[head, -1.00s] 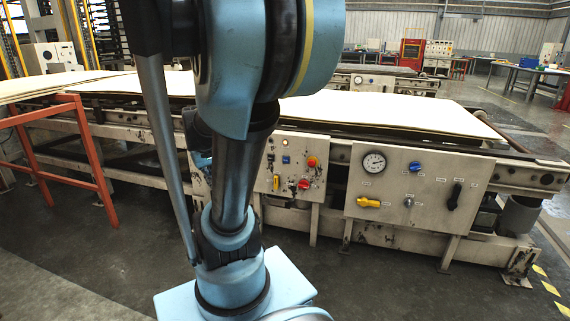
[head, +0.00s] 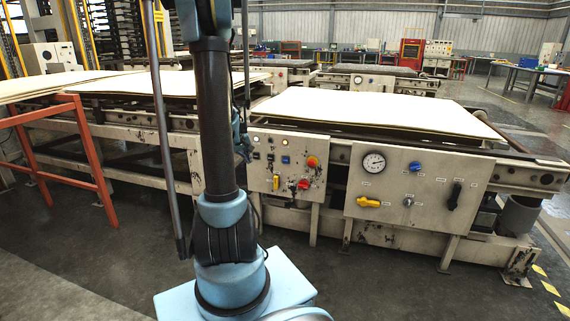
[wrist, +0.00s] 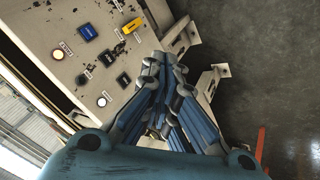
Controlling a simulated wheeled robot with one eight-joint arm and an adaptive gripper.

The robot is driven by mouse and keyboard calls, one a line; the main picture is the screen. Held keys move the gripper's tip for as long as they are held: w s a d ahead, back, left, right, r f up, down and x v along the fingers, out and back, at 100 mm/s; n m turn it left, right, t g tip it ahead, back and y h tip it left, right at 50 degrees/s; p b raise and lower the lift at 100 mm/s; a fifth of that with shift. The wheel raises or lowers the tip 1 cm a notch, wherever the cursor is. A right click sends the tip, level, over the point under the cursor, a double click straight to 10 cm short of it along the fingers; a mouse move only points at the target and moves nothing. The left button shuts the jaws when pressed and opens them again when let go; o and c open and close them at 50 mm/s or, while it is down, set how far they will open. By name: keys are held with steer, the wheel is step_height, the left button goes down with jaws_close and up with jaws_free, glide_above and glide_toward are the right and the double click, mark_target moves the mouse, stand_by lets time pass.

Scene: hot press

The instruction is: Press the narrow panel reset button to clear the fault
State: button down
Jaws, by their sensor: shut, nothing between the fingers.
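The narrow panel (head: 292,190) is the left, smaller one on the machine's front. It also shows at upper left in the wrist view (wrist: 50,22). It bears a blue square button (head: 286,160), also in the wrist view (wrist: 88,31); its label is too small to read. A lit pale lamp (wrist: 58,54), black controls (wrist: 107,58), a pale round control (wrist: 102,101) and a yellow handle (wrist: 132,25) are around it. My gripper (wrist: 162,62) is shut and empty, its tips overlapping the panel's edge in the wrist view. Contact cannot be told.
A red-and-yellow knob (head: 312,161) and a red control (head: 304,184) sit right of the blue button. A wider panel (head: 425,165) with a gauge (head: 374,162) stands to the right. An orange stand (head: 90,150) is at left. The floor in front is clear.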

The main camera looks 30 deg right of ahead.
mark_target(286, 160)
steer(key=w+d+f+h, duration=0.1)
steer(key=w+d+f, duration=0.1)
steer(key=d+f, duration=0.5)
steer(key=w+d+f+h, duration=0.1)
steer(key=w+d+f, duration=0.1)
steer(key=d+f, duration=0.5)
steer(key=d, duration=0.5)
steer(key=shift+w+d+f+h, duration=0.25)
steer(key=shift+w+d+h, duration=0.05)
steer(key=shift+d, duration=0.1)
steer(key=shift+w+d, duration=1.45)
steer(key=shift+d, duration=0.2)
steer(key=shift+w+d, duration=1.4)
steer(key=shift+d, duration=0.25)
steer(key=shift+w+d, duration=0.1)
steer(key=shift+d, duration=0.1)
steer(key=shift+w+d+r, duration=0.1)
steer(key=shift+d, duration=0.05)
